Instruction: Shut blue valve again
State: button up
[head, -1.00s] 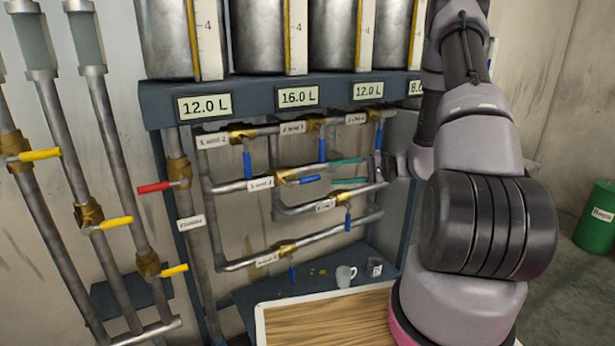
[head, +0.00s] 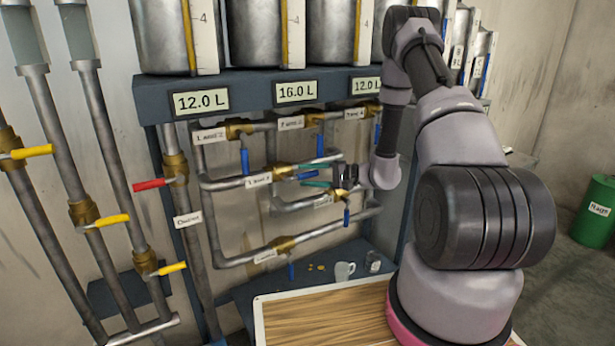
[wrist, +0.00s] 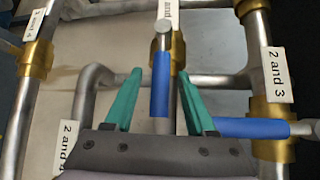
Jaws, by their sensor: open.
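Several blue-handled brass valves sit on the pipe rack. The blue lever (head: 307,176) of the middle-left valve (head: 280,171) lies along its pipe, pointing right. My gripper (head: 315,175) reaches in from the right, its green fingers open above and below this lever. In the wrist view the lever (wrist: 160,84) hangs between the open fingers of my gripper (wrist: 158,76), with gaps on both sides. Its valve label is partly cut off. Another blue lever (wrist: 238,127), on the valve labelled "2 and 3", is close by the right finger.
Other blue levers hang down, including one at upper left (head: 245,161) and one at lower right (head: 347,216). A red lever (head: 150,185) and several yellow levers are at left. A mug (head: 344,271) stands on the low shelf. A wooden tabletop (head: 320,315) is in front.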

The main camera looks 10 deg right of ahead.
jog(key=shift+a, duration=0.2)
grip_shut()
dwell(1.3)
